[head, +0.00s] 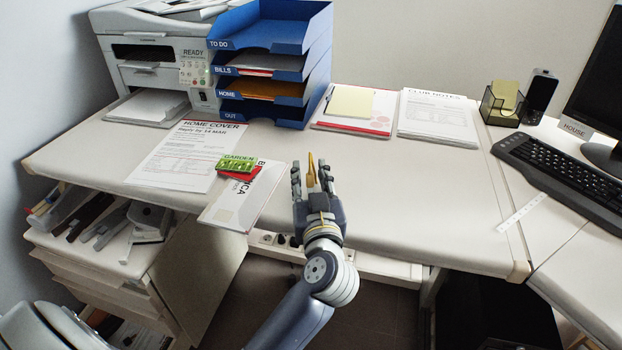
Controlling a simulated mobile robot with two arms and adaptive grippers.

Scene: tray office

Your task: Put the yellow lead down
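The gripper is over the front part of the white desk (400,195), to the right of a green GARDEN packet (237,165). The lower part of the lead is hidden by the hand.
A blue tray stack (268,46) stands beside a printer (160,62) at the back left. Papers lie at the left, including a HOME COVER sheet (188,160), and a CLUB NOTES stack (438,115) lies at the back. A keyboard (565,175) is at right. The desk's middle right is clear.

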